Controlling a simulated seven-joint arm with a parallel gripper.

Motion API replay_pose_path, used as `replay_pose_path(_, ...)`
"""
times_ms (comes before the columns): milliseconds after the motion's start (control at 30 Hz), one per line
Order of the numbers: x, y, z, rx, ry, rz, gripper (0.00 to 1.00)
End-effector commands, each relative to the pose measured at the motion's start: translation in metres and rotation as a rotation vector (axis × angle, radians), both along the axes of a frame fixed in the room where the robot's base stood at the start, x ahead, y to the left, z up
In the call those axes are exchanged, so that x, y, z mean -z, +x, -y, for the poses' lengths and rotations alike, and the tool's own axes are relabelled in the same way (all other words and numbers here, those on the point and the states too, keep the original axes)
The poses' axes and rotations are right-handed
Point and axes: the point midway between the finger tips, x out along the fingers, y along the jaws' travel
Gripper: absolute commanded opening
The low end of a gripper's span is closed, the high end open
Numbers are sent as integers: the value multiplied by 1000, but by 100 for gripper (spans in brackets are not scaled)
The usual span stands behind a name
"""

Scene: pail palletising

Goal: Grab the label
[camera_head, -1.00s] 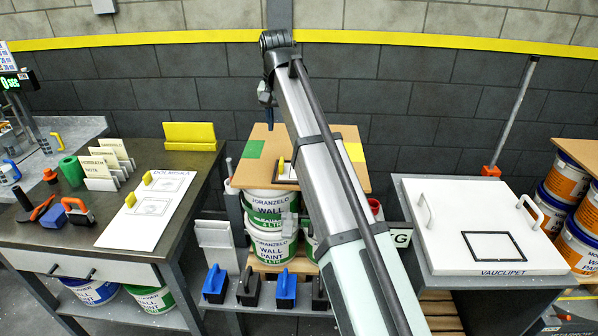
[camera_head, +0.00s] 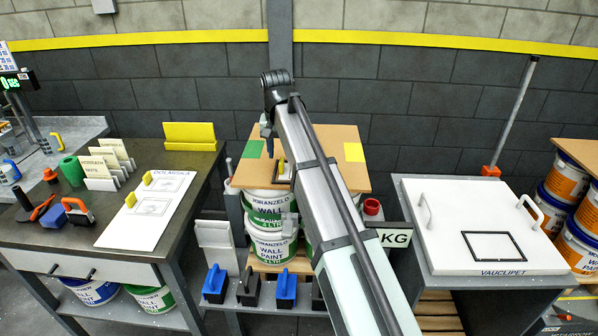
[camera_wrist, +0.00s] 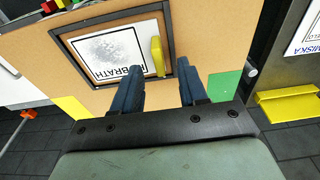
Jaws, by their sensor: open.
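A white label (camera_wrist: 110,52) with a grey print and dark lettering ending in "BRATH" lies inside a black frame (camera_wrist: 65,45) on a brown board. A yellow tab (camera_wrist: 157,56) stands up at one end of the label. My gripper (camera_wrist: 158,64) is open, with its blue fingers on either side of the tab in the wrist view. I cannot tell how far above the tab the fingertips are. In the head view my gripper (camera_head: 267,132) is over the brown board (camera_head: 325,148), and my arm hides part of the frame and label.
The board rests on stacked white paint pails (camera_head: 268,220) and carries green (camera_head: 253,149) and yellow (camera_head: 354,152) patches. A dark table (camera_head: 60,225) with more labels stands left. A white panel (camera_head: 455,190) with handles lies on the right table. A wall stands behind.

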Motion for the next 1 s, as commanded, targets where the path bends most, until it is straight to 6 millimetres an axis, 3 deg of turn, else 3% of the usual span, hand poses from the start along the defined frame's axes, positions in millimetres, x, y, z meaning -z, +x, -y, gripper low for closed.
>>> replay_pose_path(300, 39, 6, 2, 0, -1, -2, 43)
replay_pose_path(600, 43, 7, 2, 0, 0, 0, 42)
replay_pose_path(1000, 43, 7, 2, 0, 0, 0, 3)
